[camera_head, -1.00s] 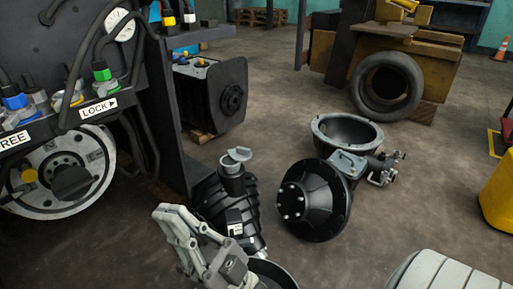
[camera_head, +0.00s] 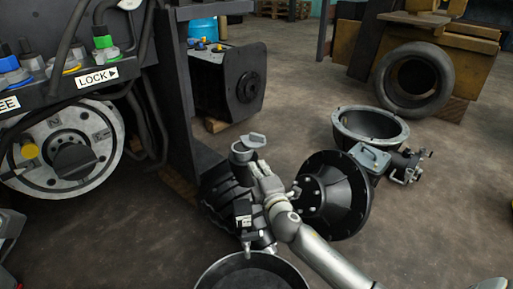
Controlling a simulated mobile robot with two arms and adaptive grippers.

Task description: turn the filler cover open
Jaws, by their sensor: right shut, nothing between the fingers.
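The filler cover looks to be the grey cap (camera_head: 250,141) on the neck of a black ribbed housing (camera_head: 222,197) in the head view. The cap looks tilted on the neck, with a raised tab. I cannot tell whether it is fully closed. My right gripper (camera_head: 262,176) is shut and empty, just below and right of the cap, in front of the housing. I cannot tell whether it touches the neck. Its arm comes from the lower right and hides part of the housing. My left gripper is not in view.
A black round flange (camera_head: 337,198) and an open grey bell housing (camera_head: 362,127) lie just right of my right gripper. A dark pan (camera_head: 252,276) sits below.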

